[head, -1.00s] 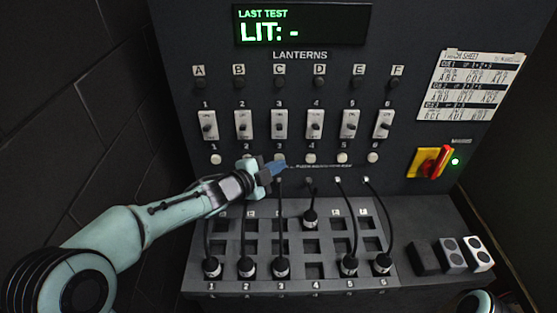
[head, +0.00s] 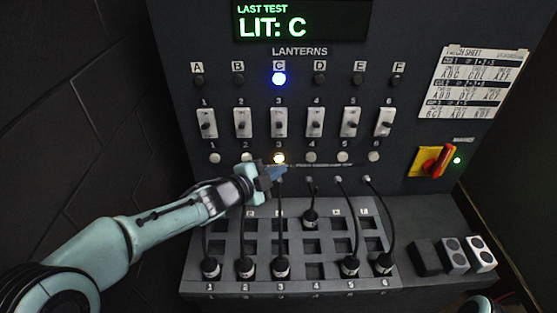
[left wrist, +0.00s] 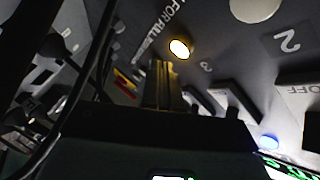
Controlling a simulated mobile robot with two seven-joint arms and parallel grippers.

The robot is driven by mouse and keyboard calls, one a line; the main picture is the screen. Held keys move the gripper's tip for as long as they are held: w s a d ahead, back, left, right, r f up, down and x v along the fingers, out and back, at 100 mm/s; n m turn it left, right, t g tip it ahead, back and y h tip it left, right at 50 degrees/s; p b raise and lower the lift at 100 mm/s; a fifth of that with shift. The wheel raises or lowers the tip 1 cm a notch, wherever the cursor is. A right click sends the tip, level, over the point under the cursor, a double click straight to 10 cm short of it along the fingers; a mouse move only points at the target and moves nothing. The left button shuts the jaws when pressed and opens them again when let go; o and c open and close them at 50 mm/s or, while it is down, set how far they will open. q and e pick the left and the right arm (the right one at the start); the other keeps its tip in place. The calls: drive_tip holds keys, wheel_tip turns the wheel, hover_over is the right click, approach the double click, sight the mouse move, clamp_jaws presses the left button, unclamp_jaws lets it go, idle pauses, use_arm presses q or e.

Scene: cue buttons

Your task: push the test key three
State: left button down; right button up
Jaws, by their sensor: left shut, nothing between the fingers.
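Test key three (head: 279,158) is a round button glowing yellow-white, below switch three on the panel. It also shows lit in the left wrist view (left wrist: 179,48), just beyond the fingertips. Lantern C (head: 279,79) glows blue. The display (head: 302,22) reads "LAST TEST LIT: C".
Other test keys (head: 311,157) in the row are unlit. Rocker switches (head: 280,123) stand above them. Cables with plugs (head: 281,267) hang to the socket board below. A red rotary switch (head: 432,161) and a sheet (head: 468,83) are at the right.

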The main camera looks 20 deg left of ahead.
use_arm(q)
drive_tip(key=s, duration=0.1)
drive_tip(key=s+d+b, duration=0.1)
drive_tip(key=s, duration=0.1)
drive_tip(key=s+b, duration=0.1)
drive_tip(key=s, duration=0.1)
drive_tip(key=shift+s+d, duration=0.1)
drive_tip(key=shift+d, duration=0.15)
use_arm(e)
drive_tip(key=s+f, duration=0.2)
drive_tip(key=f, duration=0.1)
drive_tip(key=shift+s, duration=0.1)
